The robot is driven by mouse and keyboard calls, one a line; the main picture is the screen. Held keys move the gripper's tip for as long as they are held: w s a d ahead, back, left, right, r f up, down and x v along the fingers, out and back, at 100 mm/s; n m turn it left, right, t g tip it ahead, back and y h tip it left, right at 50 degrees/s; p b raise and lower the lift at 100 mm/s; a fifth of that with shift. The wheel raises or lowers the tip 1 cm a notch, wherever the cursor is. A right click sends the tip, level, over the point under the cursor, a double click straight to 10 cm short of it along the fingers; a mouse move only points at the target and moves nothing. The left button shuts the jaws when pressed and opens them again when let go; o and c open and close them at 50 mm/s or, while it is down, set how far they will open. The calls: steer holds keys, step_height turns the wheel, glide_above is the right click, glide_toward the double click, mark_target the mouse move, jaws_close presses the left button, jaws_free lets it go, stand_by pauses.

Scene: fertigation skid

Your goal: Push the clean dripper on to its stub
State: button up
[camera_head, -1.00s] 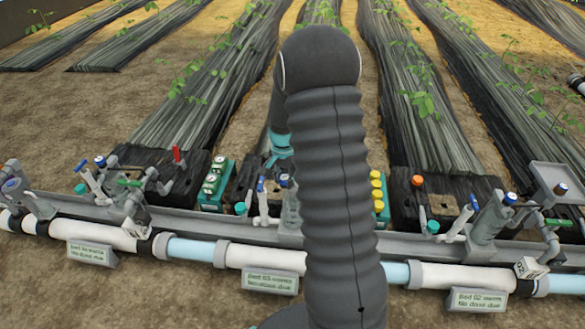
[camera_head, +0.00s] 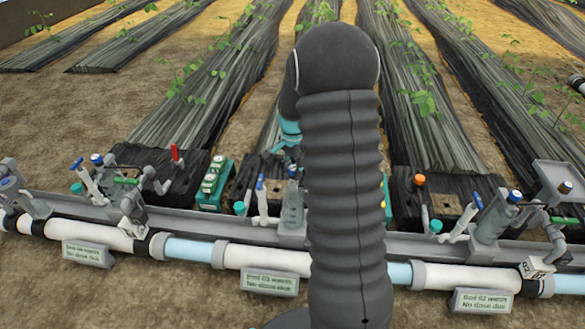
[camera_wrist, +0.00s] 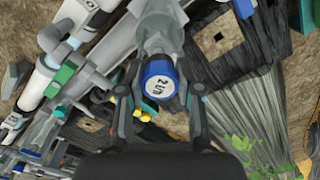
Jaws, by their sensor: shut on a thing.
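In the wrist view, the dripper is a blue round cap (camera_wrist: 157,69) with a white disc face marked with small dark characters. My gripper (camera_wrist: 160,92) is shut on it, with one finger on each side. The labelled face points towards the wrist camera. A grey cylindrical fitting (camera_wrist: 153,28) shows just beyond the dripper. I cannot tell whether the dripper touches it, and the dripper's underside and any stub there are hidden.
A green rack (camera_head: 215,186) with pale round tops stands left of my arm. A grey pipe channel with valves runs across, above a white and blue pipe (camera_head: 190,250). Signs (camera_head: 270,283) stand in front. A dark block with a square opening (camera_wrist: 215,40) lies right of the fitting.

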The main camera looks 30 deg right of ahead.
mark_target(293, 180)
steer(key=shift+s+a+f+b, duration=0.1)
steer(key=shift+f+b, duration=0.55)
steer(key=shift+f, duration=0.85)
stand_by(1.7)
steer(key=o, duration=0.9)
steer(key=shift+r+p, duration=3.15)
steer(key=shift+r, duration=1.4)
